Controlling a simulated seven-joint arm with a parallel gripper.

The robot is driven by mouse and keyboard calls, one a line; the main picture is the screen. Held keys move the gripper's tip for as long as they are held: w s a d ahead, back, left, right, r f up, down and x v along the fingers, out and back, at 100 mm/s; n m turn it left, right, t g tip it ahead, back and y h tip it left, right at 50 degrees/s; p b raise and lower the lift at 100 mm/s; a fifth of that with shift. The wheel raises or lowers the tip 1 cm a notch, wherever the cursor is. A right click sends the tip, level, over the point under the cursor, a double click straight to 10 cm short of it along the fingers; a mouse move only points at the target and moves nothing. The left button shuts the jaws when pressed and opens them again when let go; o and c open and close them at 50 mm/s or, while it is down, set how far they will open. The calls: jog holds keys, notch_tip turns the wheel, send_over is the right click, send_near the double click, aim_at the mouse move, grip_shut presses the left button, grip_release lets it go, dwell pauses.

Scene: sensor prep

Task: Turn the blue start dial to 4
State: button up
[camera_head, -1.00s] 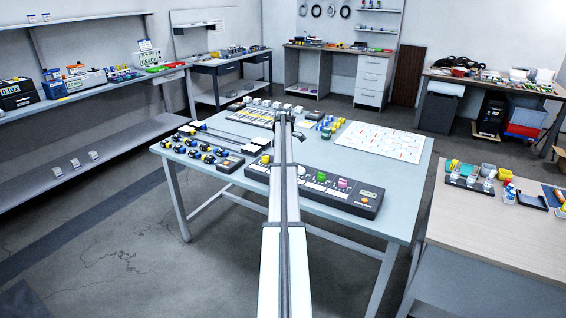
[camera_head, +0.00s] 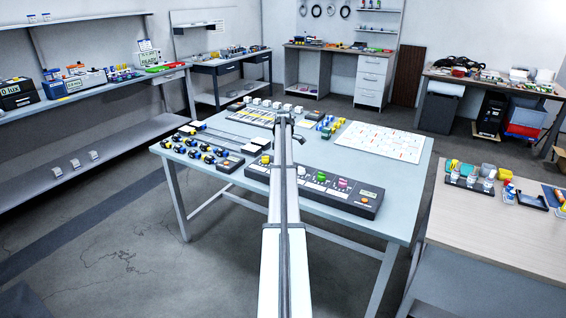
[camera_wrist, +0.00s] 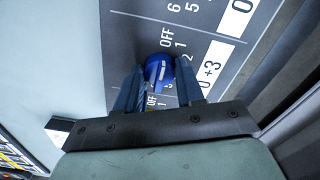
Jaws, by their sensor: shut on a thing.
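The blue start dial (camera_wrist: 158,68) sits on the dark control panel (camera_wrist: 190,20) in the wrist view. My gripper (camera_wrist: 160,88) is shut on the dial, one finger on each side. A pale mark shows on the dial's face. The printed OFF, 1 and 2 show beside and above it, but part of the scale is hidden by the fingers and the dial. I cannot tell for certain which number the dial points at. In the head view the control panel (camera_head: 318,190) lies along the table's front, and my arm hides the dial and gripper.
The panel also carries a green knob (camera_head: 321,176), a pink knob (camera_head: 343,183) and an orange button (camera_head: 365,201). Several blue and yellow sensor parts (camera_head: 205,153) lie left of it on the table (camera_head: 400,180). A white printed sheet (camera_head: 380,143) lies behind.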

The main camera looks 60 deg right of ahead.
jog(key=shift+c, duration=0.6)
jog(key=m, duration=1.7)
jog(key=shift+m, duration=0.4)
jog(key=m, duration=0.5)
jog(key=shift+m, duration=0.4)
